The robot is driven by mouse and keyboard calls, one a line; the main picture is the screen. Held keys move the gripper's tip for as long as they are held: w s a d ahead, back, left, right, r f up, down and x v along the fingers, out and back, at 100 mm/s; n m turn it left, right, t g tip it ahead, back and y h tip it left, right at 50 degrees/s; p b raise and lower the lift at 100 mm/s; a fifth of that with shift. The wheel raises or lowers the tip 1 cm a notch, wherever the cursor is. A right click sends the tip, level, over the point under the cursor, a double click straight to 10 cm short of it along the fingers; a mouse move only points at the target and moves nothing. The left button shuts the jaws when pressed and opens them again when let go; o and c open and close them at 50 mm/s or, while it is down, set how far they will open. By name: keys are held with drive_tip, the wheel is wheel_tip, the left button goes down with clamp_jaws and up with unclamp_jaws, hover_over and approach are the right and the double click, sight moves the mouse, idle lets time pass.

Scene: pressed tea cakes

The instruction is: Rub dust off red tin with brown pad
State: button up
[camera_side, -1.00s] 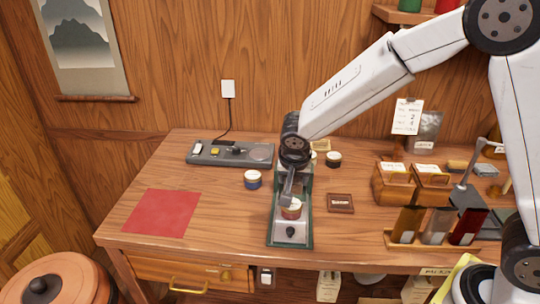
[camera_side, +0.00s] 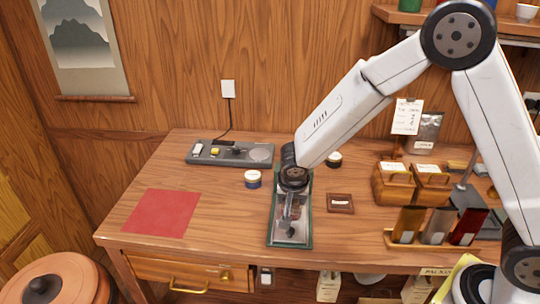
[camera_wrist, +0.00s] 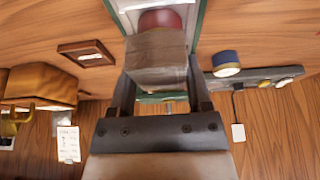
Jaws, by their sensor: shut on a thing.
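In the wrist view my gripper (camera_wrist: 160,88) is shut on the brown pad (camera_wrist: 158,60), a greyish-brown block between its fingers. The red tin (camera_wrist: 160,19) shows just beyond the pad, partly covered by it. I cannot tell whether pad and tin touch. The tin is over a pale tray with a green rim (camera_wrist: 123,16). In the side view my gripper (camera_side: 287,218) is low over this green-edged tray (camera_side: 273,238), and hides the tin and most of the pad.
A blue tin (camera_side: 253,179) stands left of the tray, a dark tin (camera_side: 333,160) behind it. A small brown frame (camera_side: 340,203) lies to the right. A grey device (camera_side: 230,153) is at the back, wooden holders (camera_side: 400,188) at right. A red mat (camera_side: 162,212) lies flat at left.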

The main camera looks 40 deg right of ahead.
drive_tip(key=shift+f, duration=0.55)
drive_tip(key=shift+w+d+f, duration=0.15)
drive_tip(key=shift+f, duration=0.15)
drive_tip(key=shift+w+d, duration=1.9)
drive_tip(key=shift+s+a, duration=2)
drive_tip(key=shift+s+a+r, duration=0.1)
drive_tip(key=shift+r, duration=3.9)
